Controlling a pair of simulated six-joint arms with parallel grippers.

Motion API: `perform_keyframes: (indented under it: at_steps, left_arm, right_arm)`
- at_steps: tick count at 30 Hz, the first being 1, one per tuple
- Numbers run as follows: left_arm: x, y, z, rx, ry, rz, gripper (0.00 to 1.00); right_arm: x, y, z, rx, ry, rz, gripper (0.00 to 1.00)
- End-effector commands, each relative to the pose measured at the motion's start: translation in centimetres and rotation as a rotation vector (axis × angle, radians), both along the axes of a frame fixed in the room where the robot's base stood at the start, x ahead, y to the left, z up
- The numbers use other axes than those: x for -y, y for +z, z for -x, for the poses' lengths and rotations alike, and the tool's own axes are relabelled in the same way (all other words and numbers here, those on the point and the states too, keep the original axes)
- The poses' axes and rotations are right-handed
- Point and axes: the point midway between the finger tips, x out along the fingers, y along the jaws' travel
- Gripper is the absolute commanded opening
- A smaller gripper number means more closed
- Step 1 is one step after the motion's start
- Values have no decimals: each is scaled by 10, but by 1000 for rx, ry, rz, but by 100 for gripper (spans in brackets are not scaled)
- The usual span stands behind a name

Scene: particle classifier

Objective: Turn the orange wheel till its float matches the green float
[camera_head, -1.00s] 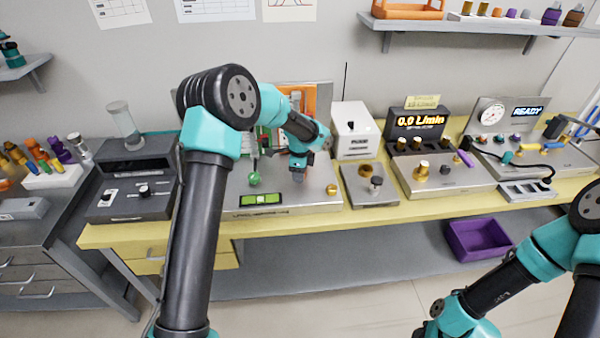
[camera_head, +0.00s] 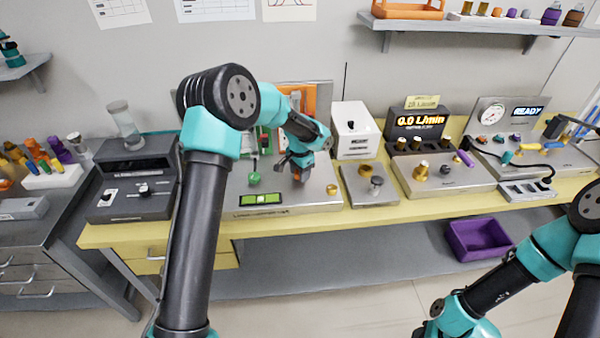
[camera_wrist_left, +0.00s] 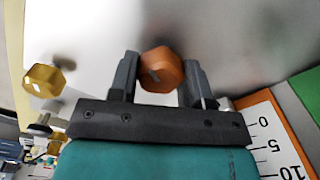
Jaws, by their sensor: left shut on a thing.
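The orange wheel (camera_wrist_left: 161,70) is a faceted knob on the metal panel in the left wrist view. My left gripper (camera_wrist_left: 159,82) is shut on it, one finger on each side. In the head view my left gripper (camera_head: 299,168) is low over the steel panel (camera_head: 285,203), hiding most of the wheel. An orange scale (camera_wrist_left: 272,138) with the marks 0, 5 and 10 shows in the left wrist view, cut off by the edge. A green knob (camera_head: 254,179) stands left of the gripper. My forearm hides part of the green and orange scales; I cannot make out either float.
A brass knob (camera_head: 332,190) stands right of the gripper and a green level (camera_head: 261,199) lies in front. A white box (camera_head: 356,130) stands behind to the right. My right arm is at the lower right, away from the bench.

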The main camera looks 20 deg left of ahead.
Motion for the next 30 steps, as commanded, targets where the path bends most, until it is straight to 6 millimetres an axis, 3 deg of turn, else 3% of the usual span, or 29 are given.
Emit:
perform_keyframes:
  at_steps: [7, 21, 22, 30]
  left_arm:
    - [0, 1, -1, 2, 95, 0, 20]
    - [0, 1, -1, 2, 116, 0, 20]
    - [0, 1, -1, 2, 116, 0, 45]
    - [0, 0, 0, 1, 115, 0, 69]
  right_arm:
    - [0, 0, 0, 0, 0, 0, 43]
    - [0, 0, 0, 0, 0, 0, 43]
    - [0, 0, 0, 0, 0, 0, 43]
    - [0, 0, 0, 0, 0, 0, 43]
